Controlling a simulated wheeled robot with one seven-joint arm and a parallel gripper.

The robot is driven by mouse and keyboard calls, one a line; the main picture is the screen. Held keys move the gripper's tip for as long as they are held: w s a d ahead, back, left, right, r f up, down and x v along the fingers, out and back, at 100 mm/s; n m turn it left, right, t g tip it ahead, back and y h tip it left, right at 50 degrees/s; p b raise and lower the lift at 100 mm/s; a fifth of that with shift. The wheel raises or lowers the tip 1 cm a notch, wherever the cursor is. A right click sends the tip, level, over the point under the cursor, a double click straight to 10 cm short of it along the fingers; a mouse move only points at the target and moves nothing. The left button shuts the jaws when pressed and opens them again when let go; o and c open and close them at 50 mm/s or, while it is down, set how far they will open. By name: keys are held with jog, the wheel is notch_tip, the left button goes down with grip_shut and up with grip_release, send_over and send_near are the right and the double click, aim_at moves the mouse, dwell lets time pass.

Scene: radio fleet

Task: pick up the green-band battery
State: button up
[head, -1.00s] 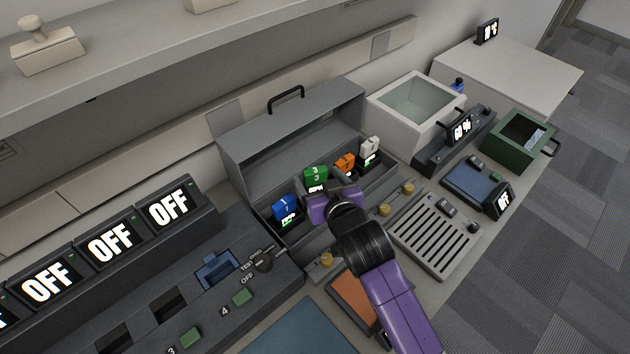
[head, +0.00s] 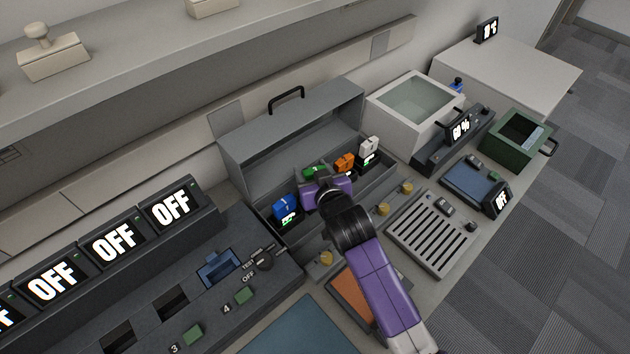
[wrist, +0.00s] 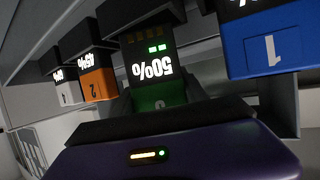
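The green-band battery (head: 312,170) sits in the open grey case, between the blue battery (head: 285,206) and the orange battery (head: 344,163). In the wrist view its green part (wrist: 158,98) is straight ahead of my gripper, partly hidden, below a display reading 50%. My purple gripper (head: 322,188) is over the case, in front of the green-band battery, and covers much of it in the head view. In the wrist view the gripper's purple and black body fills the bottom. Its fingertips are hidden, so I cannot tell whether they touch the battery.
The blue battery (wrist: 265,45) and orange battery (wrist: 98,84) stand close on either side. A white battery (head: 369,147) is farther right. The case's raised lid (head: 285,125) stands behind. A slotted grey tray (head: 435,235) lies right of my arm.

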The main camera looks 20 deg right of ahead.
grip_shut()
jog(key=shift+r, duration=0.1)
notch_tip(320, 180, up, 20)
jog(key=shift+b, duration=0.45)
